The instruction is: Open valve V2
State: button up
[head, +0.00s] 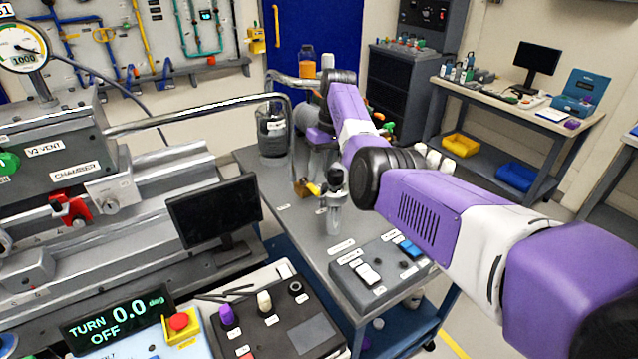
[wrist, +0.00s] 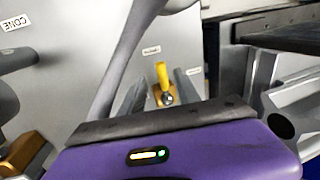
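A small valve with a yellow lever (wrist: 162,74) on a brass body sits on the grey bench top; it also shows in the head view (head: 313,188). Small labels lie near it, too small to read, so I cannot tell whether it is V2. My gripper (wrist: 161,78) is open, with one dark finger on each side of the lever in the wrist view. I cannot tell whether the fingers touch the lever or are still above it. In the head view my arm hides most of the gripper.
A dark canister (head: 273,135) stands behind, and a bent metal pipe (head: 200,112) passes nearby. A grey switch box (head: 380,272) and a black monitor (head: 215,210) are in front.

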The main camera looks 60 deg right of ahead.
jog(key=shift+s+d+r, duration=0.1)
jog(key=shift+d+r, duration=0.05)
jog(key=shift+r, duration=0.6)
jog(key=shift+s+d+r, duration=0.1)
jog(key=shift+d+r, duration=0.05)
jog(key=shift+r, duration=0.6)
